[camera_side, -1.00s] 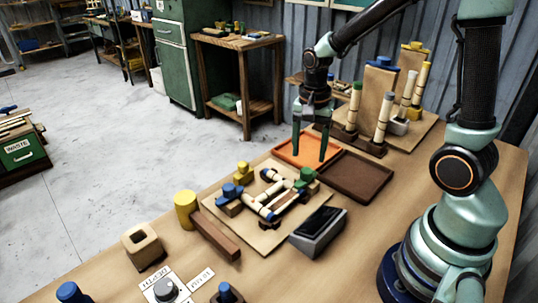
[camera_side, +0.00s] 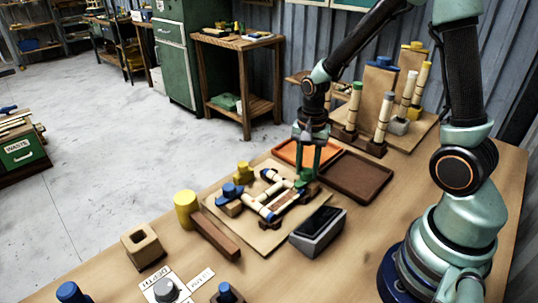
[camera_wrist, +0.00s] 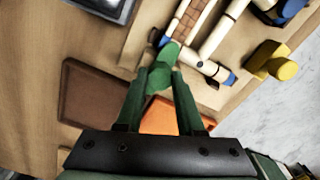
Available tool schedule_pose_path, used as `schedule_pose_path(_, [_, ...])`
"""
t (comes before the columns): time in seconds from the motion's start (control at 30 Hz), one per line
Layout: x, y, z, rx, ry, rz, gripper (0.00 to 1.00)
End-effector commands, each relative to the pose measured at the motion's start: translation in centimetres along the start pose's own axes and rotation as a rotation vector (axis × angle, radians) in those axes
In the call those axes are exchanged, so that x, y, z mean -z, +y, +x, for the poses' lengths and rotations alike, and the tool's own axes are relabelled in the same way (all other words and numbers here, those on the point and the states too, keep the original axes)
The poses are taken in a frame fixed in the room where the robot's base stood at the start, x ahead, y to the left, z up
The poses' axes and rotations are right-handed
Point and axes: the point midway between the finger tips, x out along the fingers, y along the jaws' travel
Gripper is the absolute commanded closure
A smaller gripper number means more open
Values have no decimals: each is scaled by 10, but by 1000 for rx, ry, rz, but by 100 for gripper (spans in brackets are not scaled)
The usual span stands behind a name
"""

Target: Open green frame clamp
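The green frame clamp (camera_side: 305,179) sits at the far right corner of the rattan frame (camera_side: 268,205) on the work board. My gripper (camera_side: 308,172) is down at the clamp, its fingers close together on either side of it. In the wrist view, the green clamp (camera_wrist: 162,68) fills the gap between my fingertips (camera_wrist: 162,80), which appear to touch it. The lower part of the clamp is partly hidden by the fingers in the side view.
A blue clamp (camera_side: 231,190) and a yellow clamp (camera_side: 244,170) stand on the same board. An orange tray (camera_side: 290,150) and a brown tray (camera_side: 355,177) lie behind it. A grey box with a dark top (camera_side: 318,232) is close in front.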

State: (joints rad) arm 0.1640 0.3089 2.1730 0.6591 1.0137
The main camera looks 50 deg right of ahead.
Motion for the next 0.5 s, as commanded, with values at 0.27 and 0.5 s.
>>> schedule_pose_path(0.27, [0,0,0,-1,-1,-32,100])
schedule_pose_path(0.5, [0,0,0,-1,-1,-161,100])
